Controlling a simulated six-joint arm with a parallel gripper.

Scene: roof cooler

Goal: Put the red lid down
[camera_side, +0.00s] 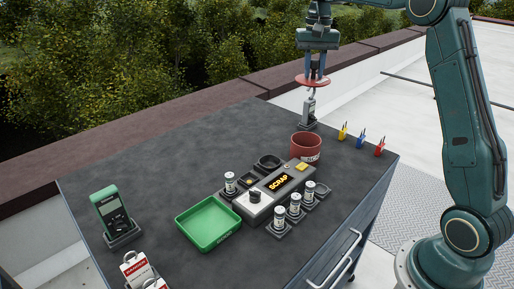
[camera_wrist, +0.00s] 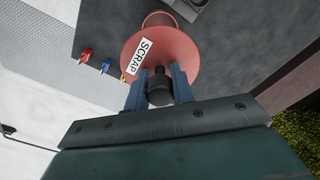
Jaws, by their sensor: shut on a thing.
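My gripper (camera_side: 316,76) is shut on the dark knob of the red lid (camera_side: 312,81) and holds it level in the air, above the far right part of the bench. In the wrist view the gripper (camera_wrist: 159,88) grips the black knob, and the lid (camera_wrist: 188,58) shows a white SCRAP label. The red bin (camera_side: 306,146) stands uncovered on the bench, lower and nearer than the lid. Part of it shows beyond the lid's edge in the wrist view (camera_wrist: 160,20).
A grey device (camera_side: 309,111) stands below the lid. A box marked SCRAP (camera_side: 262,205) with several small canisters is beside the bin. A green tray (camera_side: 208,222) and a green meter (camera_side: 112,214) are at left. Yellow, blue and red clips (camera_side: 361,142) line the right edge. Bare bench lies at far left.

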